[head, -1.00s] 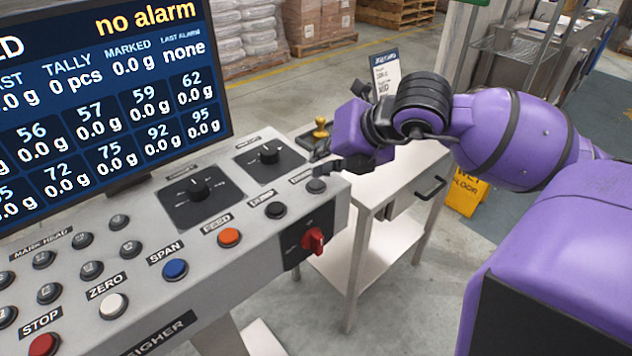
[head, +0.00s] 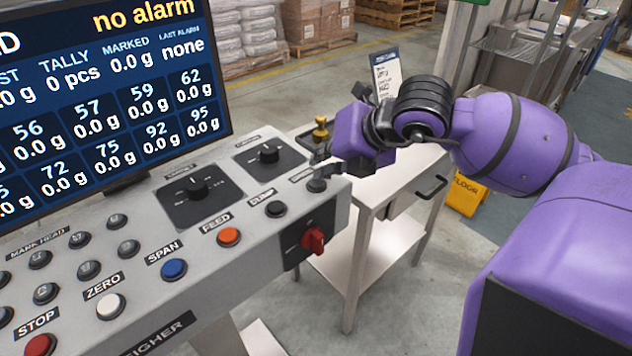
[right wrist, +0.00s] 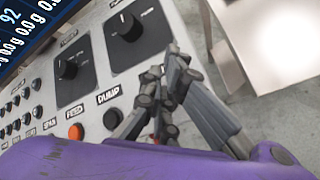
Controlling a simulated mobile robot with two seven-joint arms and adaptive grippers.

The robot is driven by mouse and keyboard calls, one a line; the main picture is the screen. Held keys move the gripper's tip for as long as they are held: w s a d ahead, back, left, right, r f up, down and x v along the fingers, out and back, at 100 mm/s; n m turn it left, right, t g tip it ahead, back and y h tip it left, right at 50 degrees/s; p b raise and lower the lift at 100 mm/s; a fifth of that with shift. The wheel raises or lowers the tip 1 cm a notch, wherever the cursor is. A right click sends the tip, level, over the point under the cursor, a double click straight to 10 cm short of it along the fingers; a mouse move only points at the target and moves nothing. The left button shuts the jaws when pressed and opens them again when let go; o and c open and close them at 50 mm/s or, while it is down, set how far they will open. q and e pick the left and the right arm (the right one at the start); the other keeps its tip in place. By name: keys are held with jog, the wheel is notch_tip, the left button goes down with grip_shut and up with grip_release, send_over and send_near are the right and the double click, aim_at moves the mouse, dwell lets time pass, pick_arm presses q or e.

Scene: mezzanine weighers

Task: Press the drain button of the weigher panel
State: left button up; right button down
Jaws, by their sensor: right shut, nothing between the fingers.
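The weigher panel (head: 225,255) is a grey sloped console. Its front row ends at the right with a dark button (head: 317,185) beside the black dump button (head: 276,209); its label is too small and partly covered to read, so I cannot confirm it says drain. My right gripper (head: 326,170) is shut and empty, fingers pointing down just above and behind that end button; contact cannot be told. In the right wrist view the shut fingers (right wrist: 160,82) are over the panel's right end, past the dump button (right wrist: 112,119), and hide the end button. My left gripper is not in view.
A red rotary switch (head: 313,241) sits on the front face below the end button. Two black knobs (head: 198,188) (head: 269,154) stand behind the row. The orange feed button (head: 229,236) is farther left. A light side table (head: 395,178) stands right of the panel.

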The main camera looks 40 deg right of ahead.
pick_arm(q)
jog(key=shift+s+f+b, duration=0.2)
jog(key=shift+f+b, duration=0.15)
pick_arm(e)
jog(key=shift+f, duration=0.4)
dwell(0.3)
dwell(0.4)
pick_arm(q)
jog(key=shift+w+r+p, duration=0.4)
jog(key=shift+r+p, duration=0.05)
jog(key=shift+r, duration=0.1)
pick_arm(e)
jog(key=shift+r, duration=0.85)
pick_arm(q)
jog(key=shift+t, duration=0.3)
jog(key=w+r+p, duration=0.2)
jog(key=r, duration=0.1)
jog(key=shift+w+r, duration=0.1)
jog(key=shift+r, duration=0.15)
pick_arm(e)
notch_tip(320, 180, up, 5)
jog(key=shift+r, duration=0.1)
